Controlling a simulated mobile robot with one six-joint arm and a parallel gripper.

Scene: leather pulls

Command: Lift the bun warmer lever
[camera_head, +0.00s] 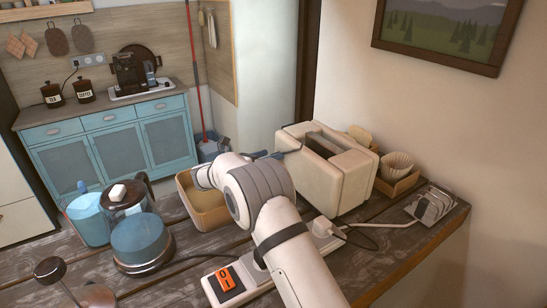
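The bun warmer (325,180) is a cream, boxy appliance with a dark slot in its top, standing upright on the wooden table. A dark, thin piece at its upper left side is probably the lever (290,151); it is small and I cannot make out its shape. My white and grey arm reaches up from the bottom of the picture. My gripper (268,155) shows as small dark blue-grey parts beyond the arm, close to the warmer's left side. I cannot tell whether it touches the lever. My arm hides part of the warmer's lower left side.
A power strip with an orange switch (228,279) lies under my arm. Paper filters (397,165) and a metal rack (431,206) stand right. Cables cross the table.

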